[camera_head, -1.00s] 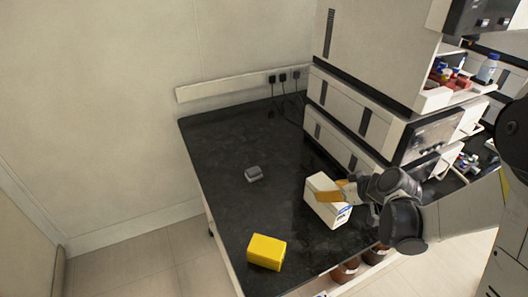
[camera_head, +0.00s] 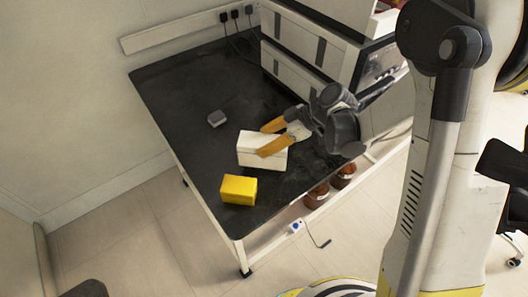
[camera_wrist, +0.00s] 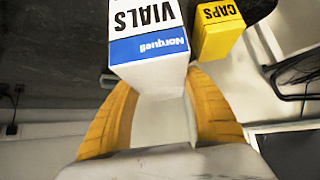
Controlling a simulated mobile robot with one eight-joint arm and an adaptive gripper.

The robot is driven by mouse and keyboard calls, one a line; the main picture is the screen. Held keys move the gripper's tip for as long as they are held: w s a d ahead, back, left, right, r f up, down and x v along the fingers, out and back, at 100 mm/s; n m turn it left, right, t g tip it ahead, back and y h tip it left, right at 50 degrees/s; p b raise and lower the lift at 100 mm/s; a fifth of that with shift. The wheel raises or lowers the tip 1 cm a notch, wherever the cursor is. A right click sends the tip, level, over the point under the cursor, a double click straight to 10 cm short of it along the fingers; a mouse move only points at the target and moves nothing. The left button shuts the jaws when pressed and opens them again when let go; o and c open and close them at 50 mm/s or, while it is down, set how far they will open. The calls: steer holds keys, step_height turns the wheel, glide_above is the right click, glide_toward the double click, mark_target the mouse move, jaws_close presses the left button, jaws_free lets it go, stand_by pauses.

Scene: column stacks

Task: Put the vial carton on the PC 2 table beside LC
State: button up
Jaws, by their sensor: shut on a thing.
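The vial carton (camera_head: 250,152) is a white box over the black table (camera_head: 168,98), left of the stacked LC modules (camera_head: 292,50). In the wrist view, the carton (camera_wrist: 150,50) shows "VIALS" and a blue Norquell band. My gripper (camera_head: 270,138) is shut on the carton, with one orange finger on each side. In the wrist view, both fingers of my gripper (camera_wrist: 162,82) flank its pale body. I cannot tell whether its base touches the table.
A yellow caps box (camera_head: 238,190) stands close to the carton, near the table's front edge; it also shows in the wrist view (camera_wrist: 218,28). A small grey block (camera_head: 216,118) lies behind the carton. Brown bottles (camera_head: 317,196) stand under the table. The table's back left is clear.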

step_height(320, 180, down, 4)
steer(key=shift+f+b, duration=0.15)
steer(key=shift+b, duration=0.9)
steer(key=shift+s, duration=0.1)
steer(key=o, duration=1.4)
